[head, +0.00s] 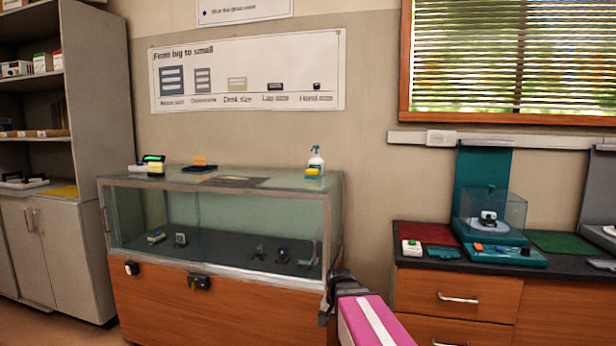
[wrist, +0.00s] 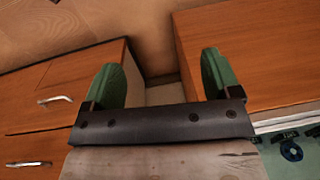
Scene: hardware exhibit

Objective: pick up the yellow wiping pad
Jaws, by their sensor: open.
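A small yellow block (head: 313,171), which looks like the wiping pad, lies on top of the glass display case (head: 225,186), at the foot of a white spray bottle (head: 316,157). Another small yellowish block (head: 155,169) sits at the left end of the case top; I cannot tell for sure which is the pad. My gripper (wrist: 160,80) is open and empty, with two green fingers apart in the wrist view. In the head view, my dark gripper (head: 338,283) is low at the case's right front corner, below the top. No pad shows in the wrist view.
A dark device with a green display (head: 153,158) and an orange-topped item (head: 199,162) also sit on the case. A counter (head: 382,236) with teal equipment stands at the right, a grey shelf cabinet (head: 103,120) at the left. The front middle of the case top looks clear.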

